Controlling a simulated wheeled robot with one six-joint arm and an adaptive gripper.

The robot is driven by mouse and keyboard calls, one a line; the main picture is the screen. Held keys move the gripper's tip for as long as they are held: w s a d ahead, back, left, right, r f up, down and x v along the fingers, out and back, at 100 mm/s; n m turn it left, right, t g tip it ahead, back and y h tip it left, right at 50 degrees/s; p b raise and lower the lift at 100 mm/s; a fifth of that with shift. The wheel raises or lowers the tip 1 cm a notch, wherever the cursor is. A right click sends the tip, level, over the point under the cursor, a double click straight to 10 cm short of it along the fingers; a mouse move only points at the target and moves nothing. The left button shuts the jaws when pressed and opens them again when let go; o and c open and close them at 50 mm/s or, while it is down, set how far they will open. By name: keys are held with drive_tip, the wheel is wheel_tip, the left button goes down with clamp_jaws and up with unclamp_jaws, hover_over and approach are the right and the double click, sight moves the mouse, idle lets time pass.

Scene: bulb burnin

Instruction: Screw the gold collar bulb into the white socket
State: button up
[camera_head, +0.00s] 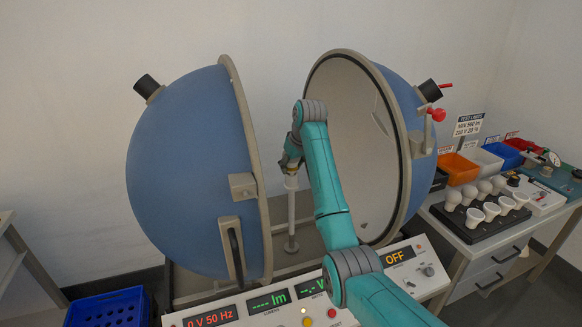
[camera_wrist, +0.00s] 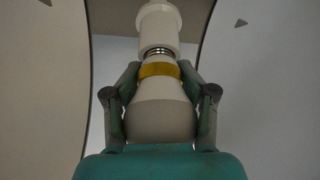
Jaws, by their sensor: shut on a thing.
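The gold collar bulb (camera_wrist: 160,118) is a white bulb with a gold band round its neck, seen in the wrist view. My gripper (camera_wrist: 160,76) is shut on it, with one finger on each side near the gold band. The metal screw thread shows between the band and the white socket (camera_wrist: 158,27). The bulb's cap meets the socket's mouth in line with it, part of the thread still visible. In the head view my gripper (camera_head: 291,158) is at the top of a pale post (camera_head: 291,212) between two blue half spheres. The bulb is hidden there.
The left half sphere (camera_head: 185,170) and right half sphere (camera_head: 400,150) stand open around my arm. A control panel (camera_head: 330,295) reading OFF is in front. Right, a table holds a black tray (camera_head: 464,229) of several bulbs and coloured bins (camera_head: 457,170). A blue crate (camera_head: 108,310) is lower left.

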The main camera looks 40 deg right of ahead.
drive_tip(key=shift+a+m+h, duration=0.15)
drive_tip(key=shift+m+h, duration=0.25)
drive_tip(key=shift+m, duration=0.5)
drive_tip(key=m+h, duration=0.1)
drive_tip(key=m, duration=0.2)
drive_tip(key=shift+m+g, duration=0.3)
drive_tip(key=shift+g, duration=0.1)
drive_tip(key=m+g+h, duration=0.1)
drive_tip(key=m, duration=0.2)
drive_tip(key=m+h, duration=0.1)
drive_tip(key=m, duration=0.1)
drive_tip(key=shift+m+g, duration=0.4)
drive_tip(key=m+g, duration=0.1)
drive_tip(key=m, duration=0.1)
drive_tip(key=m+g, duration=0.1)
drive_tip(key=m, duration=0.2)
drive_tip(key=shift+s+m+h, duration=0.15)
drive_tip(key=shift+m+h, duration=0.15)
drive_tip(key=m+g, duration=0.1)
drive_tip(key=m, duration=0.2)
drive_tip(key=m+g, duration=0.1)
drive_tip(key=m, duration=0.2)
drive_tip(key=shift+s+f+g, duration=0.1)
drive_tip(key=shift+f+g, duration=0.05)
drive_tip(key=shift+g, duration=0.15)
drive_tip(key=o, duration=1.1)
drive_tip(key=shift+d, duration=0.2)
